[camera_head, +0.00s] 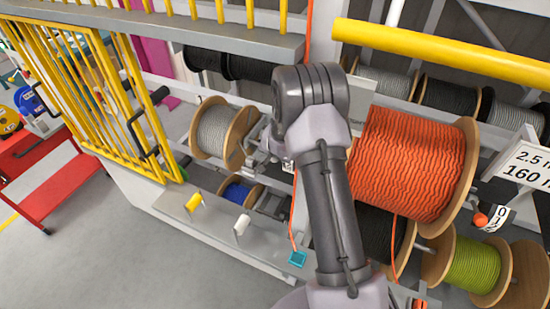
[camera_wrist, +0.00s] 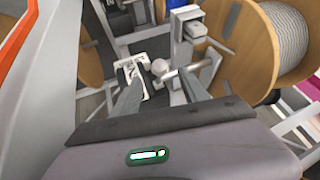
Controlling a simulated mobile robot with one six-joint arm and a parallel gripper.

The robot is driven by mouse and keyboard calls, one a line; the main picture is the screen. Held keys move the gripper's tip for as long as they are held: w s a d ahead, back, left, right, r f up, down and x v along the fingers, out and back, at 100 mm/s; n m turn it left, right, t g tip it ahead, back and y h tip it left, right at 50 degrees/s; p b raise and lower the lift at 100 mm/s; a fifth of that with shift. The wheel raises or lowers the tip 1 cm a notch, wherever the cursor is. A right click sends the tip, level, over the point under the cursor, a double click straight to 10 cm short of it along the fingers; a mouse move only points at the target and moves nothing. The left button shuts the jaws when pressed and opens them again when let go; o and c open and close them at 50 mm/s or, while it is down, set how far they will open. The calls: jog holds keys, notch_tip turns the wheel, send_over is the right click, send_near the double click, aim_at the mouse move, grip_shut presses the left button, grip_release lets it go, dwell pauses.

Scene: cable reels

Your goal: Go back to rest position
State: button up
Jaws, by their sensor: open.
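My arm reaches up through the middle of the head view and bends over toward the rack. My gripper (camera_head: 262,152) is partly hidden behind my own arm there, just right of the reel of grey cable (camera_head: 211,133). In the wrist view my gripper (camera_wrist: 162,84) is open, with its two fingers apart. A round grey knob (camera_wrist: 160,67) and a white tag with dark marks (camera_wrist: 132,75) show between and beyond the fingers. I cannot tell whether a finger touches the metal rod by the knob. The grey reel fills the upper right of the wrist view.
A large orange cable reel (camera_head: 408,160) stands close right of my arm, with a green reel (camera_head: 474,264) below. A yellow bar (camera_head: 450,54) crosses the upper right. Yellow railings (camera_head: 75,75) and a red cart (camera_head: 38,168) are left. Grey floor (camera_head: 95,262) is clear at lower left.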

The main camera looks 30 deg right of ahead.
jog(key=shift+v, duration=1)
jog(key=s+a+r+n+t+y+b, duration=0.1)
jog(key=s+a+r+y+b, duration=0.1)
jog(key=s+a+r+b, duration=0.4)
jog(key=s+a+r+n+y+b, duration=0.1)
jog(key=s+a+r+n+b, duration=0.15)
jog(key=a+b, duration=0.5)
jog(key=s+a+f+b, duration=0.1)
jog(key=s+a+b, duration=0.1)
jog(key=s, duration=0.6)
jog(key=s+a+f+n+g+y+b, duration=0.1)
jog(key=s+a+f+b, duration=0.1)
jog(key=s+b, duration=0.3)
jog(key=s+a+f+n+b, duration=0.1)
jog(key=s+a+b, duration=0.3)
jog(key=s, duration=0.9)
jog(key=shift+s+a+f+y, duration=0.2)
jog(key=shift+f+y, duration=0.05)
jog(key=shift+y, duration=0.05)
